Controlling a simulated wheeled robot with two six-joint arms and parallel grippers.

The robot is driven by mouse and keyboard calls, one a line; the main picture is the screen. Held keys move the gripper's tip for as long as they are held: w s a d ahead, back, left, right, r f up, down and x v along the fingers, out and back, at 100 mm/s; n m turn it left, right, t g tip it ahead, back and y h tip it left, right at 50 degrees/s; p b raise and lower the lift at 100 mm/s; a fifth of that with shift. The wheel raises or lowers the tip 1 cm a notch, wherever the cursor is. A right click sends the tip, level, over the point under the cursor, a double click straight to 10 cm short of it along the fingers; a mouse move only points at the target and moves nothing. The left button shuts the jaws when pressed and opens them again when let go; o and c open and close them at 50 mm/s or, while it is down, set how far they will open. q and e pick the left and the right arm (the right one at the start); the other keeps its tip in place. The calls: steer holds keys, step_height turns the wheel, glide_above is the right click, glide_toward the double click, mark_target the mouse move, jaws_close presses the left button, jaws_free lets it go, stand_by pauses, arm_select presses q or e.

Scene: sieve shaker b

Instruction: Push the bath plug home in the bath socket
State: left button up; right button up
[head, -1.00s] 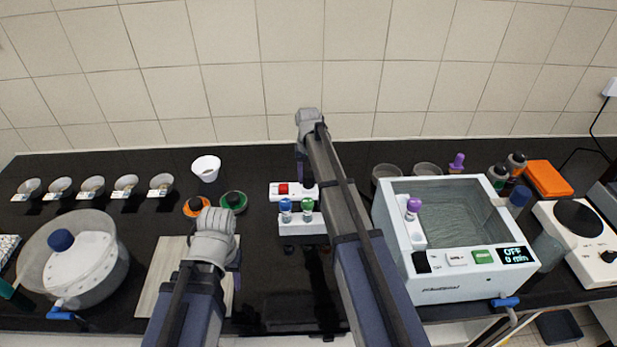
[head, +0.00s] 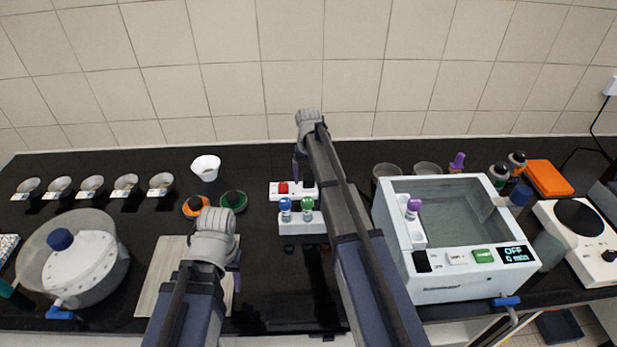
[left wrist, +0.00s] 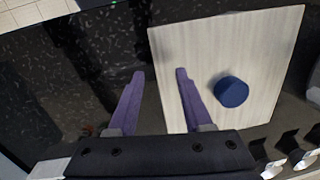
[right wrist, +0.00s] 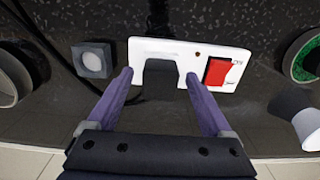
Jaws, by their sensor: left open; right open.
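In the right wrist view a dark grey block, which looks like the bath plug (right wrist: 160,78), sits at a white power strip (right wrist: 137,48) with a red switch. A dark cable runs from near it to the upper left. I cannot tell how deep it sits, nor make out the bath socket beneath it. My right gripper (right wrist: 159,75) is open, its purple fingers on either side of the plug. The strip also shows in the head view (head: 303,194), partly behind my right arm. My left gripper (left wrist: 160,74) is open and empty, above the black bench and pale board's edge.
The pale board (head: 160,281) carries a blue round piece (left wrist: 231,91). A vial rack (head: 290,227) stands in front of the strip. The water bath (head: 450,290), reading OFF, is right of my right arm. A grey square block (right wrist: 93,60) lies beside the strip.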

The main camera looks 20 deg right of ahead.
steer(key=shift+r+p, duration=3.65)
steer(key=shift+r, duration=0.15)
